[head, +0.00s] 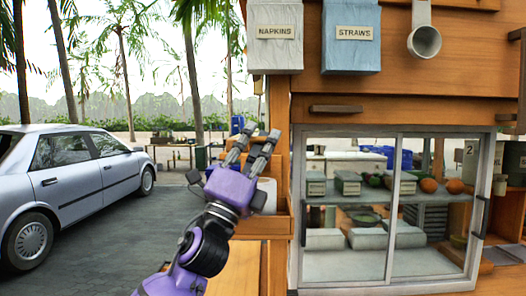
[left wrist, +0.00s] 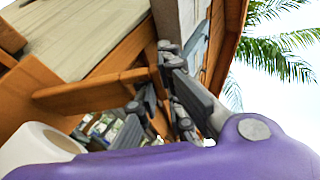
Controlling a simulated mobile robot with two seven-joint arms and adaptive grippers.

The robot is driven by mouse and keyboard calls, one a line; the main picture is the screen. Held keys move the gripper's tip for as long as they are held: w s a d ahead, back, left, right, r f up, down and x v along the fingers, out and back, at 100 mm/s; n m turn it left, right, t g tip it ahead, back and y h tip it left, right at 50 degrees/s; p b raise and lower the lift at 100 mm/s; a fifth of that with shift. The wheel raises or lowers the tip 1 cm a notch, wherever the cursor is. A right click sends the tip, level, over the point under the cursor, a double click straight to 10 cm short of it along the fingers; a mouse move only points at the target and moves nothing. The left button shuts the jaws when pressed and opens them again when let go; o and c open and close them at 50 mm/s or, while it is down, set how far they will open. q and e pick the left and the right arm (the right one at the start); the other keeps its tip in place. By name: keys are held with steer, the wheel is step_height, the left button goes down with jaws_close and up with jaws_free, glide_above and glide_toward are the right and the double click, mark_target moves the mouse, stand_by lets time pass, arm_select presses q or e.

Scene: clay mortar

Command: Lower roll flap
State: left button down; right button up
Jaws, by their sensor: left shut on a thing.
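My left gripper (head: 261,134) reaches up from the bottom of the head view to the left side of the wooden stand. Its fingers lie against a wooden piece that I take for the roll flap (head: 281,160). In the left wrist view the gripper (left wrist: 160,68) closes around the end of a wooden bar, the flap's edge (left wrist: 90,92). The exact contact is partly hidden by the fingers. A white paper roll (left wrist: 40,146) sits below the bar; in the head view it shows behind the gripper (head: 266,194). My right gripper is not in view.
The stand's glass sliding window (head: 345,240) is right of the gripper. Napkins (head: 275,50) and straws (head: 351,50) dispensers hang above. A silver car (head: 75,185) is parked at left.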

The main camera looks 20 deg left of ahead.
arm_select(q)
steer(key=shift+s+f+b, duration=0.2)
steer(key=shift+f+b, duration=0.15)
steer(key=shift+f, duration=0.3)
step_height(320, 180, down, 7)
steer(key=s+b, duration=0.2)
steer(key=b, duration=0.1)
steer(key=shift+d, duration=0.25)
steer(key=shift+f, duration=0.1)
steer(key=shift+w, duration=0.1)
steer(key=c, duration=2.2)
jaws_free()
steer(key=shift+o, duration=0.2)
